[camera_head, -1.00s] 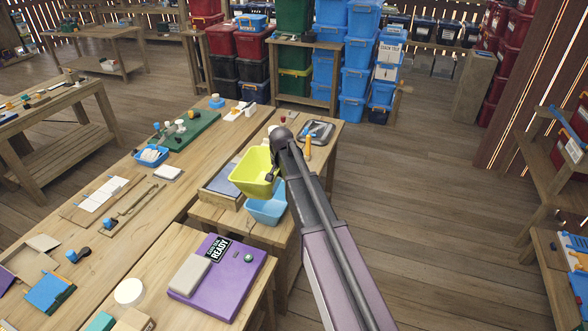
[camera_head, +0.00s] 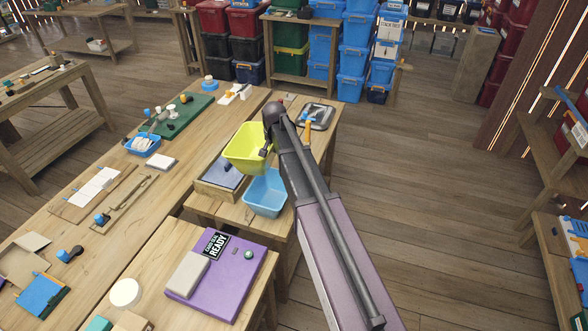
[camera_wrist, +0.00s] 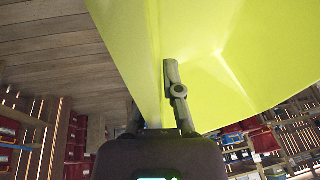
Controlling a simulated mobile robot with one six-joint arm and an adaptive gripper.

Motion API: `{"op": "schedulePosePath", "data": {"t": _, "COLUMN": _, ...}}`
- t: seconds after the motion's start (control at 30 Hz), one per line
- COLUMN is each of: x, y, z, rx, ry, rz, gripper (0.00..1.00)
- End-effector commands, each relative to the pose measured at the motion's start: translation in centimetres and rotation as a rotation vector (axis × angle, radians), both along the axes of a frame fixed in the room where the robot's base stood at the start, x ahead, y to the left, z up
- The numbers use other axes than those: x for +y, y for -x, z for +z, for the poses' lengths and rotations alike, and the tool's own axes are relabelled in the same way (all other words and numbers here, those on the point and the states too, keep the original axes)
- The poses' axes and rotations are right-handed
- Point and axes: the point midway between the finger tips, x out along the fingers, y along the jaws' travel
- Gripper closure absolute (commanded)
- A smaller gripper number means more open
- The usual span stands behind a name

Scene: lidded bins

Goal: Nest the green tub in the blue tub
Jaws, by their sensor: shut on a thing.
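The green tub (camera_head: 240,146), yellow-green in colour, is held in the air, open side up, above and behind the blue tub. My gripper (camera_head: 267,150) is shut on its right wall in the head view. In the wrist view, the tub wall (camera_wrist: 225,45) fills the upper right, with a finger (camera_wrist: 175,88) against it. The blue tub (camera_head: 265,195) stands open and apparently empty on the low wooden bench. The two tubs are apart. Part of the blue tub's right side is close to my arm in the picture.
A grey-topped block (camera_head: 220,178) sits left of the blue tub, under the green tub. A purple box (camera_head: 222,272) lies on the nearer bench. A dark tray (camera_head: 317,115) is at the bench's far end. The floor to the right is clear.

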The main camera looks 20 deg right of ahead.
Motion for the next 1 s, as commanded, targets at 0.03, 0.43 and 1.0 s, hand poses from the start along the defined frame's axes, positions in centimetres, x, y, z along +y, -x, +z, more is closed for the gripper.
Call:
{"op": "schedulePosePath", "data": {"t": 0.03, "x": 0.0, "y": 0.0, "z": 0.0, "rx": -0.001, "ry": -0.001, "rz": -0.001, "gripper": 1.0}}
{"op": "schedulePosePath", "data": {"t": 0.43, "x": -1.0, "y": 0.7, "z": -1.6, "rx": -0.008, "ry": -0.016, "rz": -0.009, "gripper": 1.0}}
{"op": "schedulePosePath", "data": {"t": 1.0, "x": -5.5, "y": 4.3, "z": -7.9, "rx": -0.059, "ry": -0.105, "rz": -0.059, "gripper": 1.0}}
